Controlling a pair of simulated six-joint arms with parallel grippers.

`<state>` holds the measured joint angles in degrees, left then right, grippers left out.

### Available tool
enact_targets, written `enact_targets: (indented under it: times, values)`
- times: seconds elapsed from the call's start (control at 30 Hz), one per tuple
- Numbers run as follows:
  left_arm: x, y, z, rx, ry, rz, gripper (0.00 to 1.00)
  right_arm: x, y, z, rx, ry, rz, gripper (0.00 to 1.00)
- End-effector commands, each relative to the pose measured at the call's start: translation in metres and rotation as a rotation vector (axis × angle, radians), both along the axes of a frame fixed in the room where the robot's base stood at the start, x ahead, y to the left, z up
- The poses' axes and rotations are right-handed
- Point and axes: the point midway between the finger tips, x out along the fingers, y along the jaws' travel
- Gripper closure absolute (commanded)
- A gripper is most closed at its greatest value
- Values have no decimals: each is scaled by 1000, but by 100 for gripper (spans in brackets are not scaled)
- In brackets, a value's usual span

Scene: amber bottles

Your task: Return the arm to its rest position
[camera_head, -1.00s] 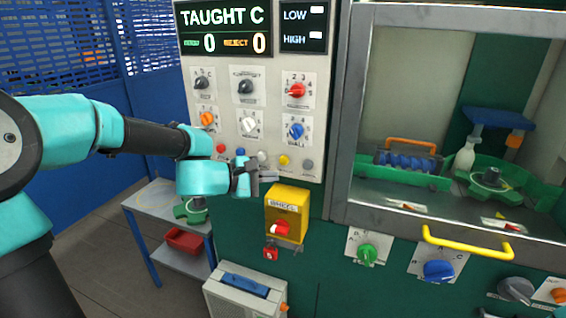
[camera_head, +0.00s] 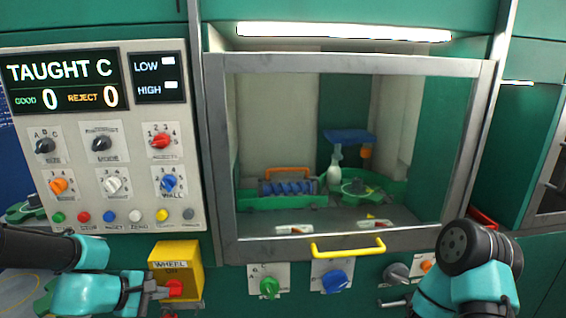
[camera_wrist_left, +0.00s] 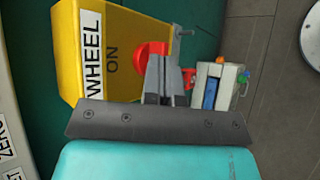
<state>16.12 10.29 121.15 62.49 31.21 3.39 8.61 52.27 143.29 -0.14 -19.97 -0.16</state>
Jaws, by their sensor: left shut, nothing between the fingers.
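My left arm comes in low at the left of the head view. Its gripper (camera_head: 153,289) is shut and empty, in front of the yellow WHEEL box (camera_head: 178,262) with its red knob. In the left wrist view the shut fingers (camera_wrist_left: 170,78) overlap the red knob (camera_wrist_left: 150,62) in the picture; whether they touch it I cannot tell. My right arm is at the lower right, below the window.
The panel (camera_head: 205,140) with a TAUGHT C display, knobs and buttons stands at the left. Green (camera_head: 269,287) and blue (camera_head: 337,282) knobs sit below.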

Motion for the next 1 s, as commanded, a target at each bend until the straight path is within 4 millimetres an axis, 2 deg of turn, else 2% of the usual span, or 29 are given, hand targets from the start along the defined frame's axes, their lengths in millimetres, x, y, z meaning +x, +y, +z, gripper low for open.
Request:
enact_targets:
  times: [0.03, 0.2, 0.4, 0.5, 0.67, 0.8, 1.0]
  values:
    - [-5, -4, -28, 48, 47, -34, 100, 0, 0, 0, 0, 0, 0, 57]
    - [-26, -8, -107, 227, 153, -164, 100, 0, 0, 0, 0, 0, 0, 57]
    - [-55, -15, -188, 428, 216, -372, 100, 0, 0, 0, 0, 0, 0, 57]
    - [-69, -21, -223, 514, 217, -490, 100, 0, 0, 0, 0, 0, 0, 57]
    - [-91, -35, -271, 619, 182, -686, 100, 0, 0, 0, 0, 0, 0, 57]
    - [-110, -54, -307, 674, 113, -857, 100, 0, 0, 0, 0, 0, 0, 57]
    - [-130, -79, -337, 696, 6, -1022, 100, 0, 0, 0, 0, 0, 0, 57]
